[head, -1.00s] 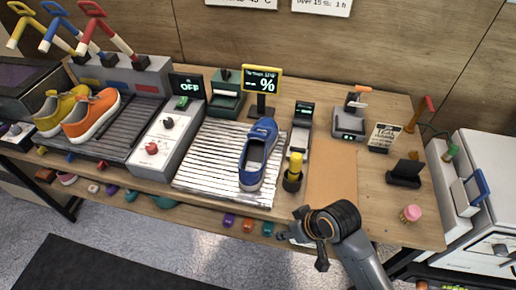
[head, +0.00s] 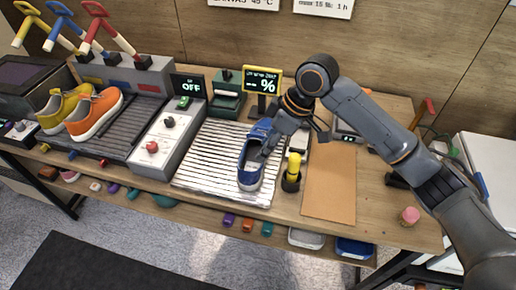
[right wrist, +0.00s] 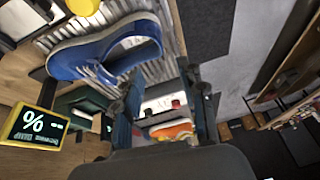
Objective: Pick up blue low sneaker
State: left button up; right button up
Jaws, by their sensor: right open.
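The blue low sneaker (head: 250,172) sits on the white ridged mat (head: 205,172) in the middle of the table. In the right wrist view the blue sneaker (right wrist: 100,50) lies to the upper left, beside the open fingers of my right gripper (right wrist: 165,105). I cannot tell whether a finger touches the shoe. My left gripper is not in view.
A yellow-topped bottle (head: 292,172) stands close to the right of the shoe. The yellow display (head: 262,82) stands behind it. A grey control box (head: 165,135) is left of the mat. A yellow sneaker (head: 62,108) and an orange sneaker (head: 94,114) stand further left. A brown board (head: 328,185) lies clear at right.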

aim_at(248, 172)
jog(key=p+x, duration=0.1)
jog(key=x, duration=0.6)
jog(key=shift+w+a+f+p, duration=0.15)
jog(key=shift+a+f+p, duration=0.05)
jog(key=shift+f+p, duration=0.1)
jog(key=p+x, duration=0.2)
jog(key=x, duration=0.2)
jog(key=shift+f, duration=0.35)
jog(key=shift+a+f, duration=0.15)
jog(key=shift+f, duration=0.3)
grip_shut()
jog(key=shift+r, duration=0.1)
